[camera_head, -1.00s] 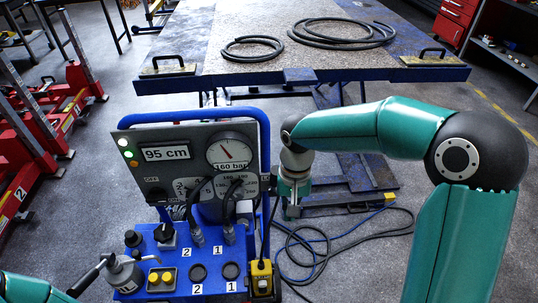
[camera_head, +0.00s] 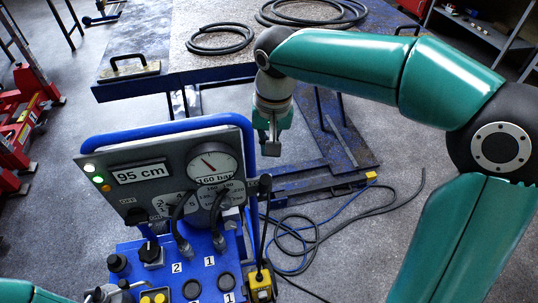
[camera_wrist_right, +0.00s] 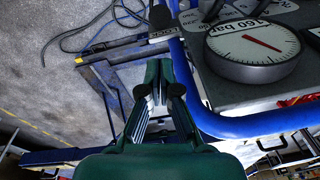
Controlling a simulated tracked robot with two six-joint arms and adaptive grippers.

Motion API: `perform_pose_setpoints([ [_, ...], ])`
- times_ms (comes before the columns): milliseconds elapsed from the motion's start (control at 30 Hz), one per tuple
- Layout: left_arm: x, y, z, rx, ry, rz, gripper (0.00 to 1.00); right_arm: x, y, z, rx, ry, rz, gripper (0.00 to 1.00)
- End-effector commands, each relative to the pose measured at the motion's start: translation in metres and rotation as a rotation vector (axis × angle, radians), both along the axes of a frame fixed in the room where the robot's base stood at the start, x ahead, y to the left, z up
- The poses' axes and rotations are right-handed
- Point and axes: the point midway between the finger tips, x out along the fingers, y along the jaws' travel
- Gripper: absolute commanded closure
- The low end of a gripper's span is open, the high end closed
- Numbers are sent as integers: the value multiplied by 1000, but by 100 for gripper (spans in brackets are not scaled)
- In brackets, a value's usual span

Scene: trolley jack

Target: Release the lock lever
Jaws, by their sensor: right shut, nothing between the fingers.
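My right gripper (camera_head: 270,146) is shut and empty, pointing down just beyond the upper right corner of the console (camera_head: 130,205) in the head view. In the right wrist view its fingers (camera_wrist_right: 159,92) lie beside the blue rail, apart from the lettering in the picture. Only teal links of my left arm show at the lower left of the head view; its gripper is outside the picture.
The console carries a gauge (camera_head: 213,162), a 95 cm display (camera_head: 140,173), knobs and cables. A yellow box (camera_head: 262,285) is at its right side. Behind stands the lift table (camera_head: 190,65) with coiled hoses (camera_head: 220,38). Loose cables lie on the floor at right.

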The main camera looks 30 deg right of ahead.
Motion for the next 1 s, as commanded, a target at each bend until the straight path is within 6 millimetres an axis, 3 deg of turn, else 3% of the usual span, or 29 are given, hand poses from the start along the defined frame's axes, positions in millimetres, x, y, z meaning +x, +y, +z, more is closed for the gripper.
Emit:
perform_pose_setpoints([
  [533, 0, 0, 3, 0, 0, 0, 60, 10, 3, -82, -1, 4, 4, 100],
  [700, 0, 0, 4, 0, 0, 0, 60, 11, 3, -93, 0, 1, 4, 100],
  [1000, 0, 0, 4, 0, 0, 0, 60, 12, 4, -94, 0, -1, 5, 100],
])
